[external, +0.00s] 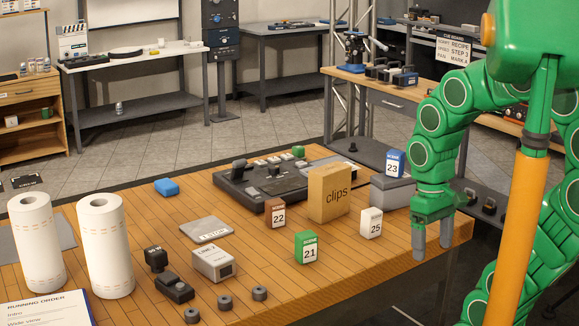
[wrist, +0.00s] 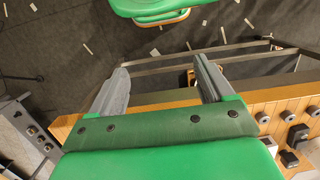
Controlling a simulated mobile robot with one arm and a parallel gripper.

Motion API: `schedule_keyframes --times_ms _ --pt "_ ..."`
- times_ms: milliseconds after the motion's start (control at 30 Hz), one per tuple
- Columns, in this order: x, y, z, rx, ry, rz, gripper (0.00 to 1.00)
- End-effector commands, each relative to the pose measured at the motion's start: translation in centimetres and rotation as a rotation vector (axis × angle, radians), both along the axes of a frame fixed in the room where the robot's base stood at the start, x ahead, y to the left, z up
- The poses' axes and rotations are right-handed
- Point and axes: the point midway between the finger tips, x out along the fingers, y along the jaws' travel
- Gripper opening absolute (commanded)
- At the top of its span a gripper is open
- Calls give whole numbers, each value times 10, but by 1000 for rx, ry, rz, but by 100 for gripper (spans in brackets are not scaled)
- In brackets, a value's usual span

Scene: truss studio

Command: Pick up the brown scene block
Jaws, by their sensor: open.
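The brown scene block (external: 275,215) is a small upright block with a white face marked 22. It stands on the wooden table (external: 370,262) in the external view, left of the tan clips box (external: 330,192) and in front of the dark control panel. My gripper (external: 432,240) is at the table's right end, pointing down, well to the right of the brown block. Its two grey fingers are apart and empty. In the wrist view my gripper (wrist: 158,80) shows its spread fingers with floor and the table edge beyond. The brown block cannot be made out there.
A green block 21 (external: 306,247), a white block 25 (external: 371,223) and a blue block 23 (external: 393,163) on a grey box (external: 392,191) stand near the clips box. The control panel (external: 262,186) lies behind. Paper rolls (external: 105,245) stand at left.

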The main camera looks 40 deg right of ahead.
Motion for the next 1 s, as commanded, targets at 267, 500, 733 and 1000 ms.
schedule_keyframes --times_ms 267,500,733,1000 --pt "65 -2 17 -16 -19 -20 81" --pt "125 3 27 -13 -32 -27 81" --pt "181 7 30 -12 -44 -37 81" --pt "248 14 29 -12 -65 -48 81"
